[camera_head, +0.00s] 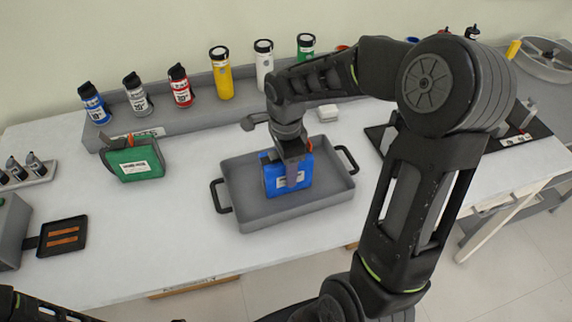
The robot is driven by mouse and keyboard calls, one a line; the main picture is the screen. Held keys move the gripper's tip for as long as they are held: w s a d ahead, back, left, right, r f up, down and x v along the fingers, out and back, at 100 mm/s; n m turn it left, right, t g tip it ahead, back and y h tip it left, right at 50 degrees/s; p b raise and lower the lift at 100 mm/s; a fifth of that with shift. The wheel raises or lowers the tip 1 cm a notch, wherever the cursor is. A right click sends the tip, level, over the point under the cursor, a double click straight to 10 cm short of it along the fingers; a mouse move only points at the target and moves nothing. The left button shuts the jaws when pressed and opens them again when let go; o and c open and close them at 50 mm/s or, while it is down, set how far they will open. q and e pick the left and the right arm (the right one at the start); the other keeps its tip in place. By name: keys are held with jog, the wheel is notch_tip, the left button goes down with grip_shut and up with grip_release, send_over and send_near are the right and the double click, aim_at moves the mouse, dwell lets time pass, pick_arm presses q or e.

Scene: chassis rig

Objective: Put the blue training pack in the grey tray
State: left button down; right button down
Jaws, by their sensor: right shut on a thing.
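The blue training pack (272,182) is upright, with a white label low on its front. In the picture it shows inside the outline of the grey tray (250,215), which has black handles at both ends. My right gripper (292,172) comes down from above and is shut on the pack. I cannot tell whether the pack touches the tray floor. The rest of the tray that shows is empty. At the lower left edge a dark part of my left arm shows, but its gripper is out of view.
A green pack (134,163) stands left of the tray. Several bottles, such as a yellow one (222,75), stand on a grey shelf behind. A small black tray (62,236) lies at the left. The white table (150,215) is clear between them.

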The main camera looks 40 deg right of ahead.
jog(key=shift+f, duration=0.1)
jog(key=c, duration=0.5)
grip_release()
notch_tip(320, 180, up, 12)
jog(key=shift+r+b, duration=0.2)
jog(key=shift+b, duration=0.3)
dwell(0.4)
